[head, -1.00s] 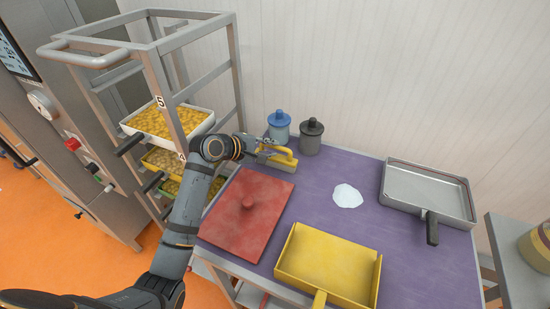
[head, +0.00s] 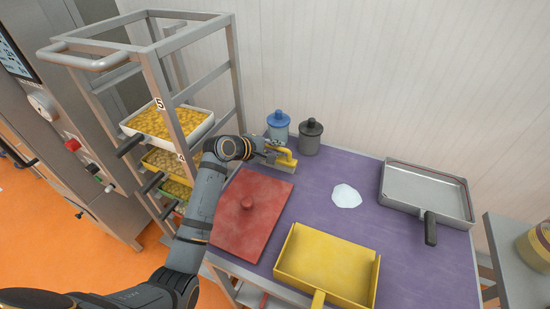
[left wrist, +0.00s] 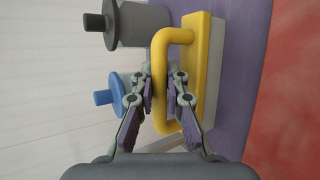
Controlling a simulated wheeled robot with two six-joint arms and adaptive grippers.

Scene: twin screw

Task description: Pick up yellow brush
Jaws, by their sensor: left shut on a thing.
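The yellow brush (head: 285,158) is at the back of the purple table, in front of the two lidded jars. In the left wrist view it shows a yellow loop handle (left wrist: 160,85), a long yellow block and pale bristles along its right side. My left gripper (head: 269,152) is at the brush. In the left wrist view its fingers (left wrist: 163,88) lie on both sides of the handle, shut on it. I cannot tell whether the bristles touch the table. My right gripper is not in view.
A blue jar (head: 278,128) and a dark grey jar (head: 310,138) stand close behind the brush. A red lid (head: 262,205), a yellow pan (head: 325,265), white powder (head: 347,196) and a metal tray (head: 425,190) are on the table (head: 400,262). A rack (head: 238,90) stands at left.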

